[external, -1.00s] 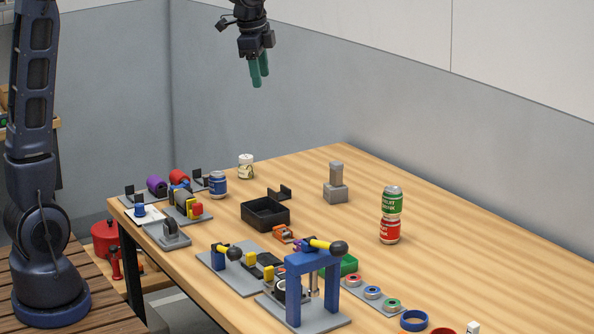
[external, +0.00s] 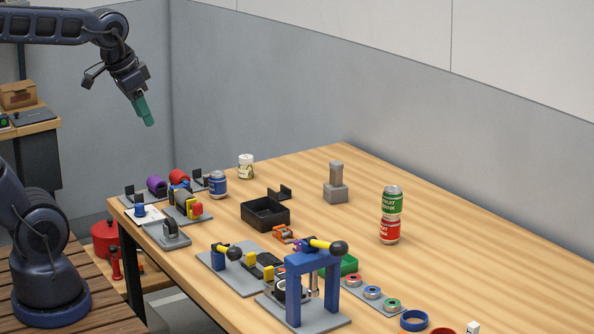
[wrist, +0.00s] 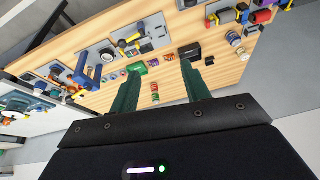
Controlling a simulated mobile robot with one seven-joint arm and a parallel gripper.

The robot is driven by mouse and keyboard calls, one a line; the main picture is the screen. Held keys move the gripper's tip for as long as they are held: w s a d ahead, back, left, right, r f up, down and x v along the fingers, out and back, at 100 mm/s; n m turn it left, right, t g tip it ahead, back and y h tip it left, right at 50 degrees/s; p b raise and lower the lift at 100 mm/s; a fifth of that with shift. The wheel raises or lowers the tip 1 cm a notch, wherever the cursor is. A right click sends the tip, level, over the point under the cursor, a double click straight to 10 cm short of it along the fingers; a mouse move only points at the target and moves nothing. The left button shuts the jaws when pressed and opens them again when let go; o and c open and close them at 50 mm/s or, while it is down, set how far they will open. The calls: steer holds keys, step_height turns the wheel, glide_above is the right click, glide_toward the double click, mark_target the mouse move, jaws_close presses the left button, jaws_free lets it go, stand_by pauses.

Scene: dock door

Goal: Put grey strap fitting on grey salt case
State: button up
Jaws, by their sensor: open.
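A grey block with a narrower grey upright piece on top (external: 336,184) stands towards the back of the table in the external view. A grey bracket-like piece on a flat grey plate (external: 172,234) sits near the left front edge. I cannot tell for sure which of these grey things is the strap fitting and which is the salt case. My gripper (external: 145,112) is in the air above and beyond the table's left end, well apart from both. Its green fingers (wrist: 160,70) are spread and empty in the wrist view.
A black tray (external: 264,225) is mid-table, with an orange-and-black piece (external: 284,234) beside it. Stacked drink cans (external: 390,214) stand to the right. A blue press frame (external: 307,279) and several fixtures fill the front. The back right of the table is clear.

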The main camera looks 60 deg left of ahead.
steer(key=shift+n, duration=0.7)
steer(key=s+f, duration=0.1)
steer(key=s, duration=0.1)
steer(key=s+f, duration=0.1)
steer(key=s, duration=0.1)
steer(key=shift+s+d+f, duration=0.1)
steer(key=shift+d+f, duration=0.05)
steer(key=shift+f, duration=0.15)
stand_by(0.4)
